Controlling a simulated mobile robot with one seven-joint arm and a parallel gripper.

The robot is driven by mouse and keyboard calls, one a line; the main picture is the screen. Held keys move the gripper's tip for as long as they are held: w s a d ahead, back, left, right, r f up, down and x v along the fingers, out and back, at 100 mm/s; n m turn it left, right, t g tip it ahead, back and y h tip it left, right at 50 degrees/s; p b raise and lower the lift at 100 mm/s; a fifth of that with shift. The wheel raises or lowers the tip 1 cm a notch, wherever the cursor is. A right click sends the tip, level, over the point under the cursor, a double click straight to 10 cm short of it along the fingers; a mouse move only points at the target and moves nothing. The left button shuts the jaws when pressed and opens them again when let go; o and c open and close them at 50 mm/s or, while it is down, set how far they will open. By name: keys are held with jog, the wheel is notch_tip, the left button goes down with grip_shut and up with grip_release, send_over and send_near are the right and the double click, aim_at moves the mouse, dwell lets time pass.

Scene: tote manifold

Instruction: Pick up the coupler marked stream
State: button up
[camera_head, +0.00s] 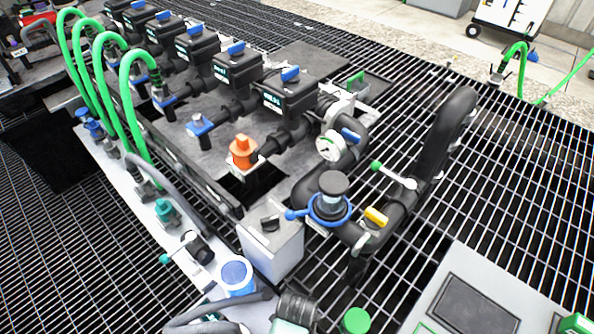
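No coupler can be identified as the one marked stream; the small labels are not legible here. Coupler-like fittings in view include an orange one (242,150) on a short branch pipe, a blue one (200,125) behind it, and a teal one (165,212) on the pale rail (122,182). More blue fittings (90,126) stand farther along that rail, by the green hoses (128,100). Black valve boxes (290,92) with blue handles and white labels stand in a row behind the orange fitting. My gripper is not in view.
A black pipe assembly with a blue-ringed valve (330,206), a gauge (329,147) and a tall bent pipe (447,135) stands right of centre. A grey box with a black knob (272,240) is in front. Open grating (520,190) lies to the right.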

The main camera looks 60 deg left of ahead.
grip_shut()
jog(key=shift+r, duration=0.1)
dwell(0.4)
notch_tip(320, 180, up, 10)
jog(key=p, duration=0.3)
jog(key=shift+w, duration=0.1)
